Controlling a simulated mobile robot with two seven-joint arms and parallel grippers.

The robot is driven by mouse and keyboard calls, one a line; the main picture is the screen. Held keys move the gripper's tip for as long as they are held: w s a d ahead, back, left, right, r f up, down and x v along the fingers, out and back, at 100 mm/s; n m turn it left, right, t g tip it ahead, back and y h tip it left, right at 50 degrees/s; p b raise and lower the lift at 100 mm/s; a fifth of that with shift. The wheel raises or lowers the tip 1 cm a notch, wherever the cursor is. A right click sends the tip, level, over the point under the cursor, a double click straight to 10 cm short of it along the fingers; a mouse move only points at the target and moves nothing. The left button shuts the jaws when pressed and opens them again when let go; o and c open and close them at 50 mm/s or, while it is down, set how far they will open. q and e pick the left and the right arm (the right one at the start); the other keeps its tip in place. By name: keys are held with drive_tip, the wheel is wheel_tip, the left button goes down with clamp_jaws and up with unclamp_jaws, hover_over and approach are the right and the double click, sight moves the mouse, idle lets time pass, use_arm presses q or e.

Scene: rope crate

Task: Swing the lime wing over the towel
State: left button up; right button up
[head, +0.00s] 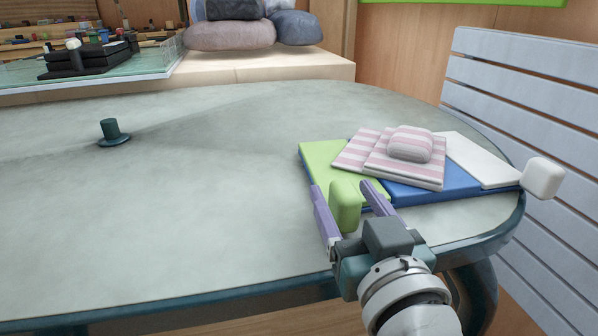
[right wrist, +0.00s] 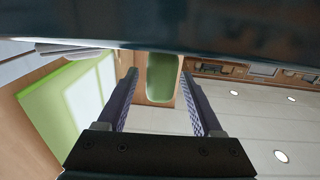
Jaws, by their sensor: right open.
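The lime wing (head: 322,158) lies flat at the left end of a blue panel (head: 430,194). A lime tab (head: 344,206) sticks out at its front edge. A pink-and-white striped folded towel (head: 365,154) lies on the blue panel and overlaps the inner part of the lime wing. My right gripper (head: 340,188) is open, one finger on each side of the lime tab. In the right wrist view the tab (right wrist: 162,80) shows between the two spread fingers, with gaps at both sides. My left gripper is not in view.
A white wing (head: 482,158) with a white tab (head: 542,177) lies at the right. A striped rounded bundle (head: 409,143) sits on the towel. A dark green hat-shaped piece (head: 112,133) stands far left on the table (head: 200,220). A slatted chair (head: 530,100) is beyond the right edge.

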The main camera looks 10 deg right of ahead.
drive_tip(key=shift+w, duration=0.1)
clamp_jaws()
idle(0.5)
idle(0.9)
